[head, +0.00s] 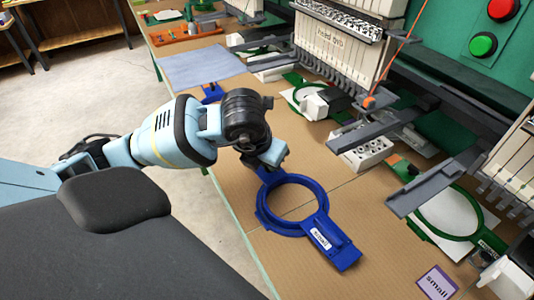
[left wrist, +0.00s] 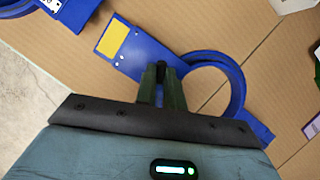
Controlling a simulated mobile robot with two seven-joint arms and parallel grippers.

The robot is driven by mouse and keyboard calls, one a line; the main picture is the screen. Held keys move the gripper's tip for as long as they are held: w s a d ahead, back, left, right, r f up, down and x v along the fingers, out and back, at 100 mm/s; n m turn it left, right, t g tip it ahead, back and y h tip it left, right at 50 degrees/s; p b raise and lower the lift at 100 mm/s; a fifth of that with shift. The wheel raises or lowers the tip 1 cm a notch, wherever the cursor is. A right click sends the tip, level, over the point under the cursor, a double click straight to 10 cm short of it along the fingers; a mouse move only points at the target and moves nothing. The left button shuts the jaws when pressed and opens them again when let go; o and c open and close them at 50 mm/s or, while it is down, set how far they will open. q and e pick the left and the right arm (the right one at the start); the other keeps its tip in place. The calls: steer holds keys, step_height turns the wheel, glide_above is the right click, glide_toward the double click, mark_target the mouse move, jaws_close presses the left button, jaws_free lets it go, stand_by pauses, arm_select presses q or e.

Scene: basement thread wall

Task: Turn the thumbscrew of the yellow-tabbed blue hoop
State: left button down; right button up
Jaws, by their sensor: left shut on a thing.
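The blue hoop lies flat on the brown work table; its ring (head: 324,207) shows in the head view, with a bracket bearing a white label toward lower right. In the left wrist view the ring (left wrist: 241,88) is right of centre. Its yellow tab (left wrist: 121,43) shows there on a blue bracket at upper left; in the head view my gripper hides it. My left gripper (head: 264,168) is at the ring's far-left edge. In the left wrist view its fingers (left wrist: 161,74) are shut on the small dark thumbscrew between bracket and ring. My right gripper is in neither view.
Another blue hoop part (head: 213,93) lies farther back near a grey-blue sheet (head: 195,66). Grey machine arms and green hoops (head: 447,222) stand to the right. A purple "small" card (head: 437,282) lies at lower right. The table (head: 330,170) around the blue hoop is mostly clear.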

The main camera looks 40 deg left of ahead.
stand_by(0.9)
arm_select(q)
steer(key=c, duration=1.5)
jaws_free()
steer(key=shift+r, duration=0.1)
steer(key=shift+p+v, duration=0.3)
steer(key=shift+v, duration=3.5)
steer(key=shift+s, duration=0.1)
